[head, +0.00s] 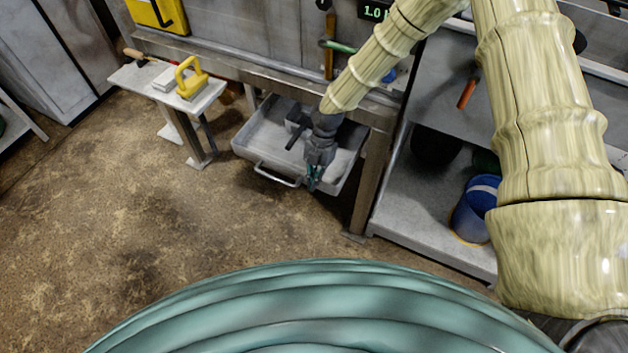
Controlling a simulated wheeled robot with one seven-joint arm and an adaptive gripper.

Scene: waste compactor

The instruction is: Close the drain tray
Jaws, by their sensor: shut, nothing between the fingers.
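The drain tray (256,157) is a shallow grey metal drawer with a bar handle (277,176) on its front. It is pulled out below the compactor's front beam (265,75). My gripper (313,184) is shut and empty, pointing down at the tray's front right part. It hides some of the tray's inside and front edge. I cannot tell whether the fingertips touch the tray. A dark piece (297,132) shows inside the tray, partly behind my gripper.
A small side table (139,80) with a yellow-handled tool (190,77) stands left of the tray. A compactor leg (366,190) is close on the right, then a grey shelf (398,205) with a blue bucket (474,210). The brown floor (150,220) in front is clear.

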